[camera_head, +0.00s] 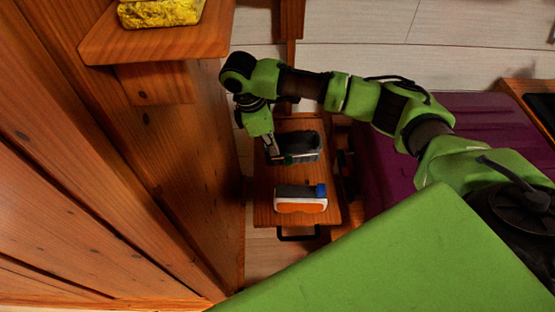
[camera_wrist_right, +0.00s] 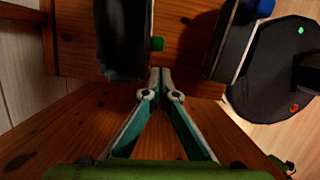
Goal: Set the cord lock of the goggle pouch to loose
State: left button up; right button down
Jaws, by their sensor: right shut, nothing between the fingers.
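The goggle pouch, a dark grey pouch (camera_head: 310,143), sits on the small wooden surface in the head view. It also shows as a dark shape in the wrist view (camera_wrist_right: 122,40). A small green piece, which looks like the cord lock (camera_head: 288,160), is at the pouch's near edge and shows beside the pouch in the wrist view (camera_wrist_right: 157,43). My right gripper (camera_head: 273,152) is at the pouch's left side, close to the green piece. In the wrist view its fingertips (camera_wrist_right: 160,73) are together and empty, just below the green piece, seemingly apart from it. My left gripper is out of view.
An orange and white item with a grey top (camera_head: 300,205) and a blue block (camera_head: 320,190) lies nearer on the same wooden surface (camera_head: 264,185). A wooden wall (camera_head: 140,180) stands close on the left. A purple cover (camera_head: 375,175) is to the right.

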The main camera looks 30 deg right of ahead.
aim_at(289, 161)
jog(key=b+x, duration=0.1)
jog(key=x, duration=0.3)
jog(key=shift+f, duration=0.2)
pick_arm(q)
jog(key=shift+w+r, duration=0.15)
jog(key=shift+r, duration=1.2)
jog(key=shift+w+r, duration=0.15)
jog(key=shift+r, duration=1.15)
pick_arm(e)
jog(key=shift+x, duration=0.85)
